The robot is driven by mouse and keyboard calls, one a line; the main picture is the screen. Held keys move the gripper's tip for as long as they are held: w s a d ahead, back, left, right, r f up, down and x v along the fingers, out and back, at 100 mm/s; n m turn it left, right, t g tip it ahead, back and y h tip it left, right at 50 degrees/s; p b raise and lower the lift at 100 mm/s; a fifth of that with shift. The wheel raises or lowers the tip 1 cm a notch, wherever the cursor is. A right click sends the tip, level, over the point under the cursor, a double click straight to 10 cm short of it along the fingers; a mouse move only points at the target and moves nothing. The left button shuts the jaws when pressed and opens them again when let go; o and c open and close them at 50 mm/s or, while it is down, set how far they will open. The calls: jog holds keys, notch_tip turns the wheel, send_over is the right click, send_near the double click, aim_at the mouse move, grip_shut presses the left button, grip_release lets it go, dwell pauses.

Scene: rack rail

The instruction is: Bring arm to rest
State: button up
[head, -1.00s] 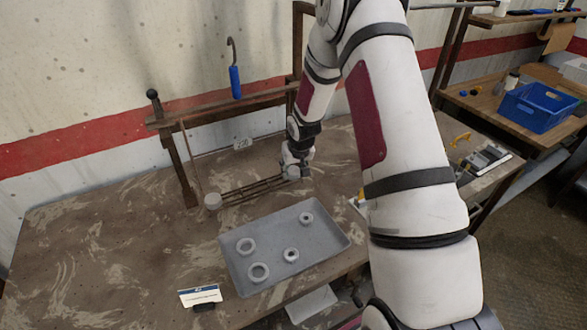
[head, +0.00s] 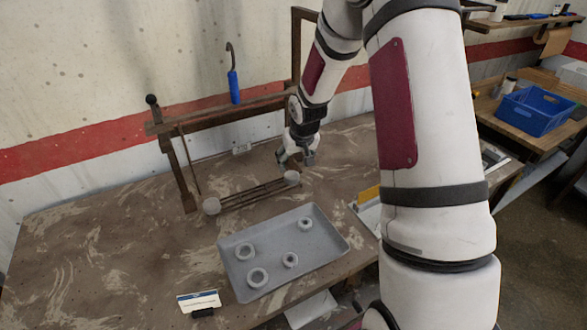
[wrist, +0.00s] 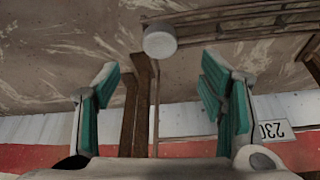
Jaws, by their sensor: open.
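My gripper (head: 297,158) hangs over the back of the table, just behind and right of the right end of the low rail rack. It is open and nothing is between its fingers. In the wrist view its green-padded fingers (wrist: 165,98) are spread wide. The rail rack (head: 252,194) has dark parallel rods with a pale round cap (head: 292,177) at the right end and another pale cap (head: 211,206) at the left. A pale cap (wrist: 160,42) shows ahead of the fingers in the wrist view; I cannot tell which end it is.
A grey tray (head: 325,262) with several grey rings lies at the table's front. A small card (head: 198,301) stands left of it. A wooden frame (head: 230,108) with a blue-handled hook (head: 234,87) rises behind. A blue crate (head: 538,110) sits on the right bench. The table's left is clear.

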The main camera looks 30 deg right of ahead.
jog(key=shift+v, duration=1.85)
jog(key=s+a+r+n, duration=0.1)
jog(key=s+a+r, duration=0.4)
jog(key=r, duration=0.4)
jog(key=s+a+r, duration=0.3)
jog(key=s+r, duration=0.5)
jog(key=r, duration=0.1)
jog(key=s+a+r, duration=0.2)
jog(key=s+a, duration=0.1)
jog(key=s, duration=0.5)
jog(key=s+a+r+n+t+y, duration=0.1)
jog(key=s+a+r, duration=0.2)
jog(key=s, duration=0.5)
jog(key=shift+s, duration=0.4)
jog(key=shift+a+r, duration=0.1)
